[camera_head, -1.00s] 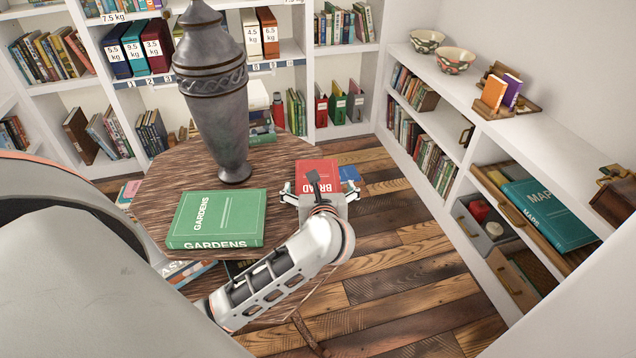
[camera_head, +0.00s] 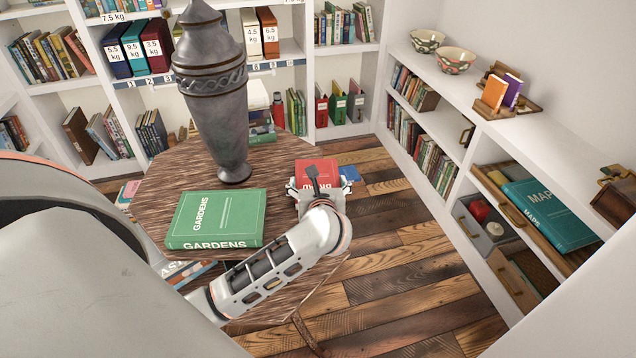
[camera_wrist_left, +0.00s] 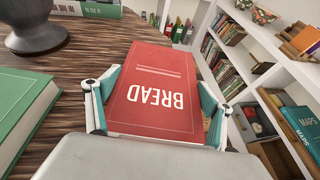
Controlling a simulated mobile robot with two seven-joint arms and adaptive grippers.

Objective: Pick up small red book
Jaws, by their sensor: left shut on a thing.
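The small red book (camera_head: 317,172) titled BREAD lies flat at the right edge of the round wooden table (camera_head: 165,178). In the left wrist view the red book (camera_wrist_left: 150,85) fills the middle, between the two fingers. My left gripper (camera_head: 318,184) is shut on its near part, one finger at each side; the gripper (camera_wrist_left: 153,110) also shows in the wrist view. The gripper hides the book's near end in the head view. I cannot tell whether the book is lifted off the table. My right gripper is out of view.
A green GARDENS book (camera_head: 215,217) lies on the table left of the gripper. A tall grey urn (camera_head: 215,100) stands behind it. A blue item (camera_head: 349,173) shows just right of the red book. Shelves (camera_head: 455,85) line the right; plank floor (camera_head: 400,250) is open between.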

